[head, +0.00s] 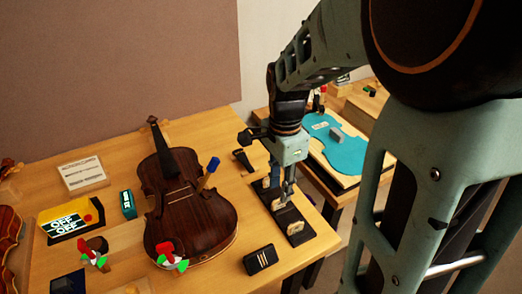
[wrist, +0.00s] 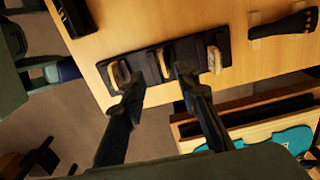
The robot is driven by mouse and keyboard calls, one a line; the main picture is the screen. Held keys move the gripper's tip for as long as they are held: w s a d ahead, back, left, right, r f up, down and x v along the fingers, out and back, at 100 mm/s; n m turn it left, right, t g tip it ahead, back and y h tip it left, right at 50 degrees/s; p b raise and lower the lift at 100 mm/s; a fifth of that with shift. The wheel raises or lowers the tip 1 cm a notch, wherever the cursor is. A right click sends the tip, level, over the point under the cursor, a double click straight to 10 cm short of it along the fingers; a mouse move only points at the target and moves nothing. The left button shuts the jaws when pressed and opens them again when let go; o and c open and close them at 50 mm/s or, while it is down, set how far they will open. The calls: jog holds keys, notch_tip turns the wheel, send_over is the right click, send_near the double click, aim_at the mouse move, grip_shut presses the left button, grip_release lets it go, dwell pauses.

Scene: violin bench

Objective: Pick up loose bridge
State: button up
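A black strip-shaped holder (head: 301,239) lies near the bench's right edge. Pale wooden bridges stand on it: a near one (head: 296,228), a middle one (head: 277,204) and a far one partly behind my gripper. In the wrist view the holder (wrist: 142,62) carries a left bridge (wrist: 117,75), a middle bridge (wrist: 165,62) and a right bridge (wrist: 214,60). I cannot tell which is called loose. My gripper (wrist: 160,74) is open and empty above the holder, fingers pointing down at it. The middle bridge shows between the fingertips, with the left bridge beside the left finger.
A small black box (head: 260,259) sits in front. A black tailpiece (wrist: 287,27) lies beyond the holder. A second table with a turquoise panel (head: 340,150) stands right.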

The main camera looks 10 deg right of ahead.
aim_at(279, 203)
jog(key=f, duration=0.5)
jog(key=shift+w+f, duration=0.2)
jog(key=shift+f, duration=0.1)
jog(key=shift+c, duration=0.4)
grip_shut()
